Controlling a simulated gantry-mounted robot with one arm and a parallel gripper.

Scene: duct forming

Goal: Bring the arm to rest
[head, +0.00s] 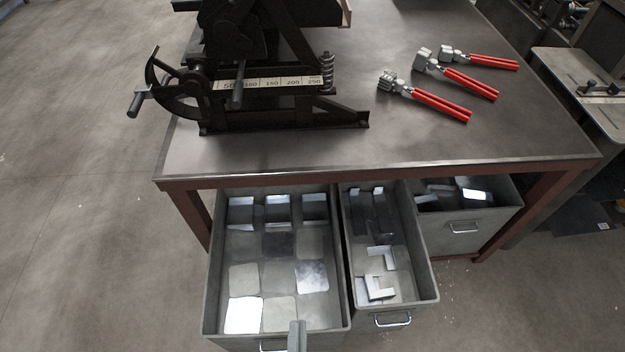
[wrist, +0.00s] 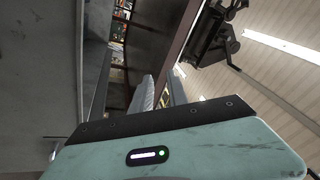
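My gripper (wrist: 160,82) shows in the wrist view as two grey fingers beyond its pale green body. The fingers stand apart with a gap between them, and I see nothing held there. In the head view, a grey upright piece at the bottom edge, in front of the left drawer, looks like part of my gripper (head: 297,336). The rest of my arm is outside that view.
The workbench (head: 400,150) carries a dark bending machine (head: 270,70) and three red-handled hand tools (head: 440,105). Below it, a left drawer (head: 212,290) with square metal sheets and a middle drawer (head: 425,275) with bent pieces are pulled out. A right drawer (head: 480,228) holds metal pieces. Floor on the left is clear.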

